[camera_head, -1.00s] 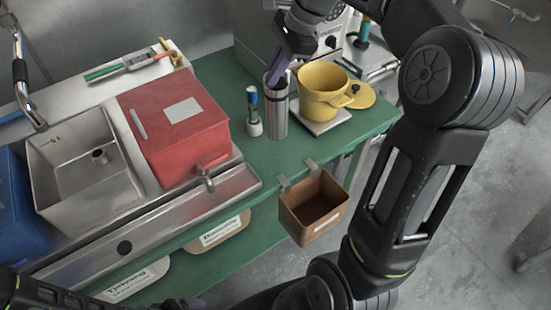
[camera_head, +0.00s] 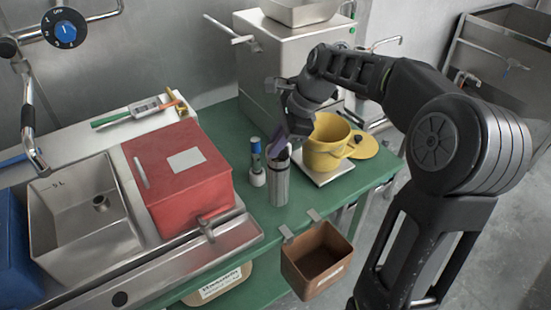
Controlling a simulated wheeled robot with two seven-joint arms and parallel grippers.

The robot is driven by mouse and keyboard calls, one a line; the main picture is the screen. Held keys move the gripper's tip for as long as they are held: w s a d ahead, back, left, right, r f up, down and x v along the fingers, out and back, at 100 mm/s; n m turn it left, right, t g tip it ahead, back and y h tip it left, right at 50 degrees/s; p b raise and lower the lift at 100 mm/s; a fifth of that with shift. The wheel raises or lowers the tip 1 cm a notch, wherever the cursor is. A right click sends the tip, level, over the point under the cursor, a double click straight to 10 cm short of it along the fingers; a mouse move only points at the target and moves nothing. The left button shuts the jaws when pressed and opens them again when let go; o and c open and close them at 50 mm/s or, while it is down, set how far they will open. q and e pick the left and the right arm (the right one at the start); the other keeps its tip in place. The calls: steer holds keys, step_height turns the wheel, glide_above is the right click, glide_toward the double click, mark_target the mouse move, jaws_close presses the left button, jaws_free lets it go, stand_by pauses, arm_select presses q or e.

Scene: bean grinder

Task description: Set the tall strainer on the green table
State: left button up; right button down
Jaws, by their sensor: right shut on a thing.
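The tall strainer appears to be the tall metal cylinder (camera_head: 279,187) at the middle of the green table (camera_head: 352,188). It looks upright, with its lower end close to the green top; I cannot tell whether it touches. My right gripper (camera_head: 283,148), with purple fingers, comes in from above and behind and is shut on the cylinder's upper rim. The fingers partly cover the cylinder's mouth. My left gripper is not in view.
A red box (camera_head: 185,182) is further left, and a brown bin (camera_head: 318,262) hangs at the front edge.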

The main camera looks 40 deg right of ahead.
steer(key=shift+f, duration=1.9)
steer(key=c, duration=1.5)
jaws_free()
steer(key=shift+f, duration=0.15)
steer(key=v, duration=1.2)
